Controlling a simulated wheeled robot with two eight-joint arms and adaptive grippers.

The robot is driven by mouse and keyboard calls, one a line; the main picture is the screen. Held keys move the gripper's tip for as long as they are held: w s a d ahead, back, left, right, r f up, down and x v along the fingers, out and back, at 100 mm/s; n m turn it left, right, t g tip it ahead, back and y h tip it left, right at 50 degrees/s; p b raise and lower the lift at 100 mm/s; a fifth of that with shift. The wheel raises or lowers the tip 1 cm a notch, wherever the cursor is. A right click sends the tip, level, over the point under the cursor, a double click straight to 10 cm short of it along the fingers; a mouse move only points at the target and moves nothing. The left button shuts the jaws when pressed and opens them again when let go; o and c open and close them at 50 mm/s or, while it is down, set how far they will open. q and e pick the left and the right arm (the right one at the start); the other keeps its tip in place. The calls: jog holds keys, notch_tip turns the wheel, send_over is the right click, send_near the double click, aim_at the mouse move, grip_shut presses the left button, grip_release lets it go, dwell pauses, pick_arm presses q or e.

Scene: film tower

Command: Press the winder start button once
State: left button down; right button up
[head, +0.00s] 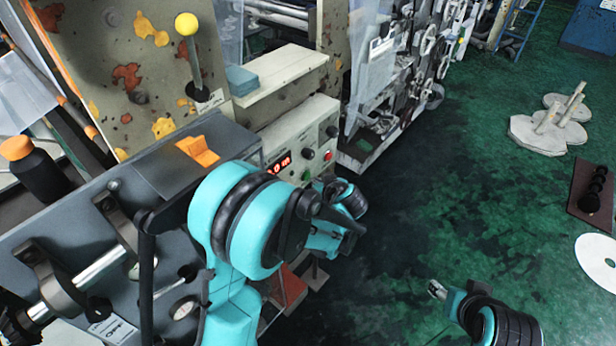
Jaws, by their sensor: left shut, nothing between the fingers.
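The control panel (290,142) is a beige box with a red lit display (279,165), dark knobs, a red button (328,155) and a small green button (306,175). No readable label shows which button starts the winder. My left arm reaches across in front of the panel. My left gripper (318,186) is shut and empty, close to the panel's lower right by the green button. The arm and wrist partly hide it, and I cannot tell whether it touches the button. My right gripper (437,288) is low at the right, over the floor, away from the panel.
A dark bottle with an orange cap (35,172) is at the far left. Reel stands (548,130) and a white disc (598,262) are on the green floor at the right.

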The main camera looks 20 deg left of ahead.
pick_arm(q)
jog(key=shift+a, duration=0.1)
dwell(0.4)
jog(key=shift+w+a, duration=0.15)
jog(key=shift+a, duration=0.2)
